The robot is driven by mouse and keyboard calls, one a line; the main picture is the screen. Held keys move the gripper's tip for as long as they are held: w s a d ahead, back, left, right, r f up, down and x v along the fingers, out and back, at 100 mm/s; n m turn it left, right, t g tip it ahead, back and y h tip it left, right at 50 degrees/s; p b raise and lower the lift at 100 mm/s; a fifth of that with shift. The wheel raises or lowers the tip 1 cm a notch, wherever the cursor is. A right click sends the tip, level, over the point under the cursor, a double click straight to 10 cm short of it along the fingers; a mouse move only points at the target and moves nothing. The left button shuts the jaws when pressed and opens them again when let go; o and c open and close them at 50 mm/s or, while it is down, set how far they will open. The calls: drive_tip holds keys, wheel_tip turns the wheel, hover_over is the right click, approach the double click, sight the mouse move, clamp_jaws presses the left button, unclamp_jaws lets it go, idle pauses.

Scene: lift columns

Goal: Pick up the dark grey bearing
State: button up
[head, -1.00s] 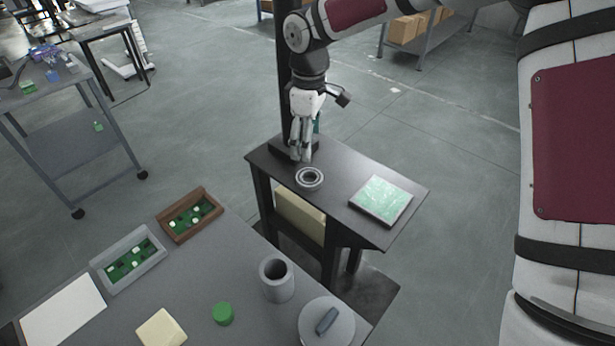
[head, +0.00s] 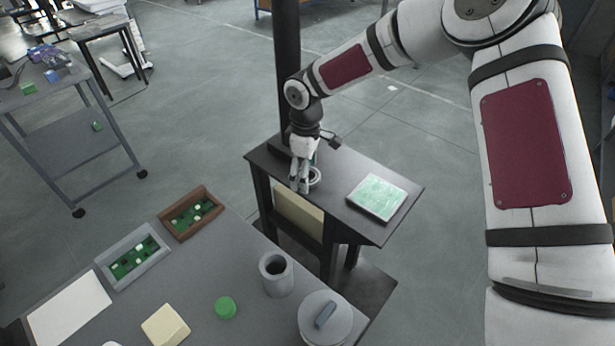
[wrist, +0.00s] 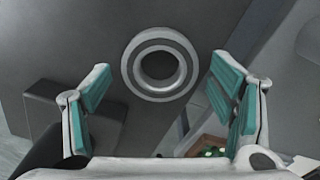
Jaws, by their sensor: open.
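The bearing (wrist: 128,66) is a grey ring with a lighter rim and a dark inner band. It lies flat on the dark lift table (head: 345,167). In the head view the bearing (head: 316,176) is partly hidden behind my gripper (head: 299,187). In the wrist view my gripper (wrist: 160,95) is open, with its teal finger pads well apart. The bearing lies between and a little ahead of the fingers and is not held. I cannot tell whether the fingertips touch the tabletop.
A tray with a green surface (head: 377,197) lies right of the bearing. A dark column (head: 287,70) stands behind. The near bench (head: 222,266) holds a grey cup (head: 275,275), a lidded pot (head: 326,320), a green disc (head: 225,307) and bins of green parts.

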drive_tip(key=c, duration=1.5)
drive_tip(key=shift+r, duration=0.2)
drive_tip(key=shift+w+r, duration=0.1)
drive_tip(key=shift+r, duration=0.45)
wheel_tip(320, 180, up, 2)
drive_tip(key=shift+r+b, duration=0.2)
drive_tip(key=shift+b, duration=0.3)
drive_tip(key=s+d+r, duration=0.1)
drive_tip(key=s+d, duration=0.2)
drive_tip(key=s, duration=0.4)
drive_tip(key=s+d+r+p, duration=0.1)
drive_tip(key=s+d, duration=0.3)
drive_tip(key=s, duration=0.3)
drive_tip(key=shift+s+r, duration=0.15)
drive_tip(key=shift+s, duration=0.15)
